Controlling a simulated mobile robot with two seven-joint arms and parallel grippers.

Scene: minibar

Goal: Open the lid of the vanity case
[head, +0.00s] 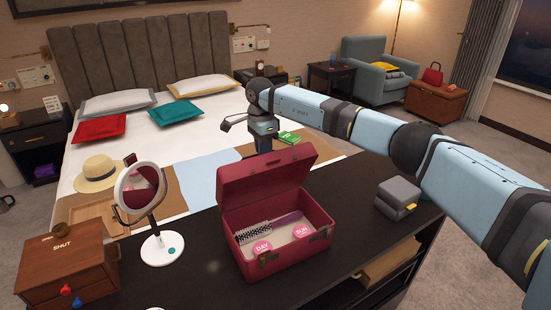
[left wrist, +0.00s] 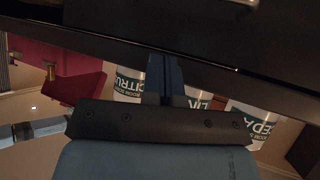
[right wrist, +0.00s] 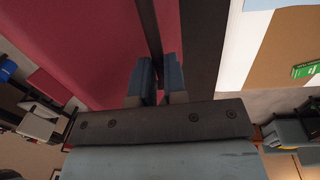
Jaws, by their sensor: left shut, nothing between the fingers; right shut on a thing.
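The red vanity case (head: 287,262) stands on the dark cabinet top. Its lid (head: 262,185) is raised, tilted upright at the back, and the inside shows. A hairbrush (head: 254,233) and pink round tins marked DAY (head: 262,247) and SUN (head: 301,230) lie inside. My right gripper (head: 263,147) points down behind the lid's top edge, which partly hides its fingertips. In the right wrist view its fingers (right wrist: 156,85) are closed on the lid's edge, beside a broad red face. My left gripper (left wrist: 166,80) is shut and empty, outside the head view.
A round mirror (head: 162,250), a wooden SHUT box (head: 65,262) and grey stacked boxes (head: 398,195) stand on the dark cabinet top (head: 345,235). The bed (head: 190,140) lies behind.

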